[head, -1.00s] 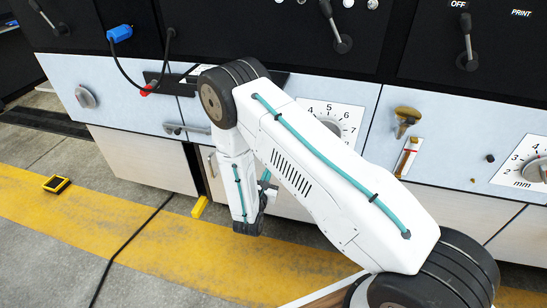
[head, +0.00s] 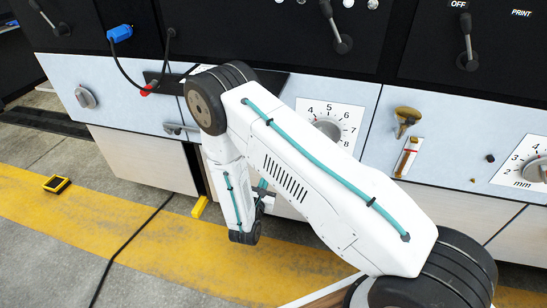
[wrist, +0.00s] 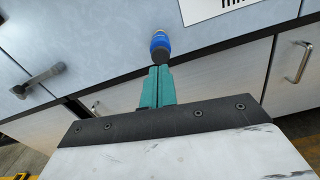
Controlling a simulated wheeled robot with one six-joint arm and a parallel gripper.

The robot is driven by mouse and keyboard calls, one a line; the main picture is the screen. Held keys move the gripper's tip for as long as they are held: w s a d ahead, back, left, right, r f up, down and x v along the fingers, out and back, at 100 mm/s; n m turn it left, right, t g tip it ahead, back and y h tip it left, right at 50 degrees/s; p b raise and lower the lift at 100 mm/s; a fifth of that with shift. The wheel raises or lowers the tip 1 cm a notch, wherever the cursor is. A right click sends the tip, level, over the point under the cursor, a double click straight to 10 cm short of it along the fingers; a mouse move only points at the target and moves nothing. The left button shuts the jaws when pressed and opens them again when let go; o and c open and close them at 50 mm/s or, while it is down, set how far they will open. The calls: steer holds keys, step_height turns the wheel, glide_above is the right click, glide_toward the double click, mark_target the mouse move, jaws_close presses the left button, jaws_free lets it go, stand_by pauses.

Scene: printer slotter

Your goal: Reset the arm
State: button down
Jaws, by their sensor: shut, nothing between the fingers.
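My gripper (wrist: 157,87) shows in the wrist view as two teal fingers pressed together, shut and empty. It points at the pale blue front panel of the machine. A blue knob with a dark end (wrist: 160,45) sits just beyond the fingertips in that view; I cannot tell whether they touch. In the head view my white arm crosses the middle, bent down at the elbow, and hides most of the gripper.
A yellow-black box (head: 56,184) lies on the floor at left. Open floor lies in front.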

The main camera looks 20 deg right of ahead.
steer(key=shift+s+a, duration=0.3)
steer(key=shift+s, duration=0.1)
steer(key=s+d+r+m+g+h, duration=0.2)
steer(key=s+d+r+m+g, duration=0.3)
steer(key=s+r+m+g, duration=0.3)
steer(key=s+d+r+m+g+h, duration=0.2)
steer(key=s+d+r+m+g, duration=0.45)
steer(key=s+r+g, duration=0.2)
steer(key=s+a+r+m+t+y, duration=0.1)
steer(key=s+a+r+m+y, duration=0.2)
steer(key=s+r+m+y, duration=0.3)
steer(key=s+a+r+m+t+y, duration=0.2)
steer(key=s+r+m+y, duration=0.5)
steer(key=s+r, duration=0.5)
steer(key=shift+a+r+y, duration=0.4)
steer(key=shift+r+y, duration=0.4)
steer(key=shift+r, duration=1.65)
